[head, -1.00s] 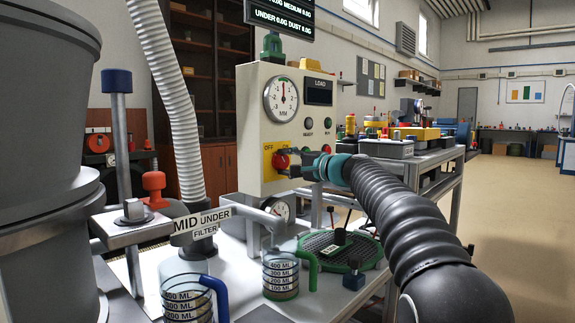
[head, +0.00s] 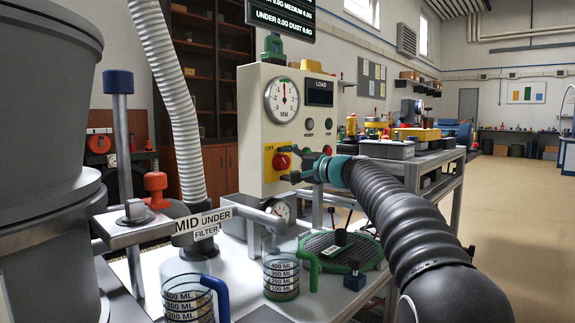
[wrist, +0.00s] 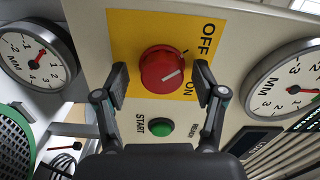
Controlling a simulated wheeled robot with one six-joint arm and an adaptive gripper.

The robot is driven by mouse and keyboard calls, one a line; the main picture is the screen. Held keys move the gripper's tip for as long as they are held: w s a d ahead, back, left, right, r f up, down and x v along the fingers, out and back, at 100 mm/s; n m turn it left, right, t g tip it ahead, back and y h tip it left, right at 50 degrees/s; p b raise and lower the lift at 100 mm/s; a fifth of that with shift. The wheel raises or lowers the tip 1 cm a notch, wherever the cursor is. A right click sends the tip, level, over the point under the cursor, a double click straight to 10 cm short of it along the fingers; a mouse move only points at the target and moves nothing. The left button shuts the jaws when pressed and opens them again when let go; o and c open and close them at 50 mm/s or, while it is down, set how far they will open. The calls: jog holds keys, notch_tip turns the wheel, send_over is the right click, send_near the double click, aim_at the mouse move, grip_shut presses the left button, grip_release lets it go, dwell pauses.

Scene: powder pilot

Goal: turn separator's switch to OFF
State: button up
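The separator's switch is a red round knob on a yellow plate (wrist: 124,35) on the cream control panel (head: 254,108). In the wrist view the knob (wrist: 160,66) has a white line pointing toward the right, nearer the word ON than OFF. In the head view the knob (head: 281,161) shows just left of my gripper (head: 293,165). In the wrist view my gripper (wrist: 161,82) is open, one finger on each side of the knob, with gaps between fingers and knob. The fingers' depth relative to the knob is hard to tell.
A green START button (wrist: 161,127) sits close below the knob, between my finger links. Dial gauges (wrist: 37,58) and (head: 282,99) flank the plate. A green-rimmed sieve (head: 325,243) and measuring beakers (head: 281,278) stand below. A white ribbed hose (head: 171,95) hangs left.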

jog(key=shift+d+r, duration=0.1)
jog(key=shift+d, duration=0.1)
jog(key=shift+s+d, duration=0.2)
jog(key=v, duration=1.1)
jog(key=shift+s, duration=0.2)
